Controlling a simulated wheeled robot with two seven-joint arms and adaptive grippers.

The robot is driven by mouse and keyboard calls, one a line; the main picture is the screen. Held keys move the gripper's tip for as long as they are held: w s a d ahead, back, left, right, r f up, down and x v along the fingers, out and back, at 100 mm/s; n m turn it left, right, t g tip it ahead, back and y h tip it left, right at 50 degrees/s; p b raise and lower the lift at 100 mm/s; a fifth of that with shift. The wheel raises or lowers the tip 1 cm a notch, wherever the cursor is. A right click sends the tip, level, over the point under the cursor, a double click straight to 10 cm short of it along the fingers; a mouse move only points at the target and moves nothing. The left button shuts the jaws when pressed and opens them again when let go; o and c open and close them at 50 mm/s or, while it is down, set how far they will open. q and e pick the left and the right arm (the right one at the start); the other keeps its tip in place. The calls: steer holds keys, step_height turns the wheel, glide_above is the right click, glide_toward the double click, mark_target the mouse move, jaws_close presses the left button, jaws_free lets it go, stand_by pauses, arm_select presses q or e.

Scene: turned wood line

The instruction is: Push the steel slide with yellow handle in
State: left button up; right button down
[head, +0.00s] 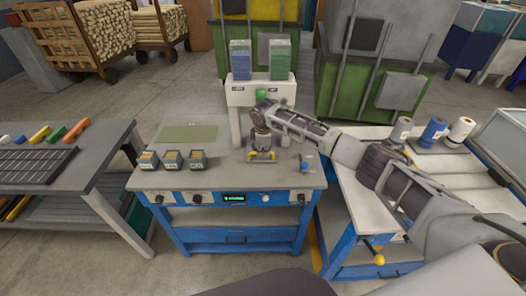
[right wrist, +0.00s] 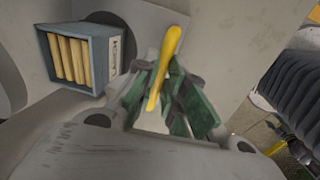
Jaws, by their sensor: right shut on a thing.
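The yellow handle (right wrist: 165,65) stands between the green-padded fingers of my right gripper (right wrist: 168,100) in the right wrist view. The fingers are shut on it. In the head view my right gripper (head: 262,152) points down at the bench top, just in front of the grey dispenser (head: 236,96). A small grey steel piece with yellow edges (head: 262,157) shows under the fingertips. Most of the slide is hidden by the gripper, so how far in it sits cannot be told. My left gripper is not in view.
Several small boxes of wood pieces (head: 172,160) stand on the bench (head: 225,180) at the left, one close to my gripper in the wrist view (right wrist: 90,55). A green mat (head: 188,132) lies behind them. A small blue object (head: 308,164) stands at the right.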

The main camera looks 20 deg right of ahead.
steer(key=c, duration=1.5)
jaws_free()
steer(key=shift+s, duration=0.2)
